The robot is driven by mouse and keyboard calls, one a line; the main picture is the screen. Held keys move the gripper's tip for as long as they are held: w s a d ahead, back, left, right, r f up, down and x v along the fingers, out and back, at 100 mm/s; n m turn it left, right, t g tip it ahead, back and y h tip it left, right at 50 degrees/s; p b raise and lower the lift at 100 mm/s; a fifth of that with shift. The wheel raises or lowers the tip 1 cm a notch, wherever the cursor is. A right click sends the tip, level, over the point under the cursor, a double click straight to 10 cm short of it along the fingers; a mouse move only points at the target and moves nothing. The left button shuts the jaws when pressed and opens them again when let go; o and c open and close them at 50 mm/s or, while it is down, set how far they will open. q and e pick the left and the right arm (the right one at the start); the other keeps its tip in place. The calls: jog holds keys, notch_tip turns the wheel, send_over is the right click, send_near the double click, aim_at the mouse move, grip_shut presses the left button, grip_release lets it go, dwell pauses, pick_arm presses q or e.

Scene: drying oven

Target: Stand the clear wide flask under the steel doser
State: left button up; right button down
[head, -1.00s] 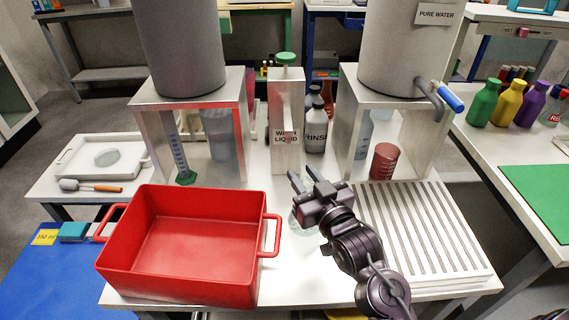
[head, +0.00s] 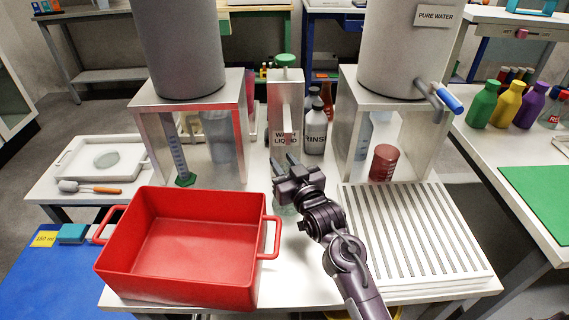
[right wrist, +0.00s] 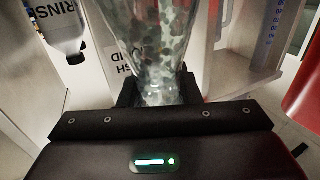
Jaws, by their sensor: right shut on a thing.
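The clear wide flask (right wrist: 150,40) is transparent, with its neck between the fingers of my right gripper (right wrist: 158,92) in the right wrist view. In the head view my right gripper (head: 285,165) is shut on it and hides most of it; a glassy bit of the flask (head: 284,208) shows below the jaws. The steel doser (head: 284,95) is a tall block with a green cap and a "WASH LIQUID" label, just behind the gripper. Its spout (head: 287,130) points toward me, above and behind the fingers. I cannot tell whether the flask touches the table. My left gripper is not in view.
A red bin (head: 185,245) stands close on the left and a white slatted rack (head: 415,235) on the right. A rinse bottle (head: 315,130) is beside the doser. Steel stands with grey tanks flank it; a red beaker (head: 383,162) is under the right one.

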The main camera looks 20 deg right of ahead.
jog(key=shift+r, duration=0.1)
jog(key=shift+f, duration=0.2)
jog(key=c, duration=1.1)
grip_release()
jog(key=shift+o, duration=0.2)
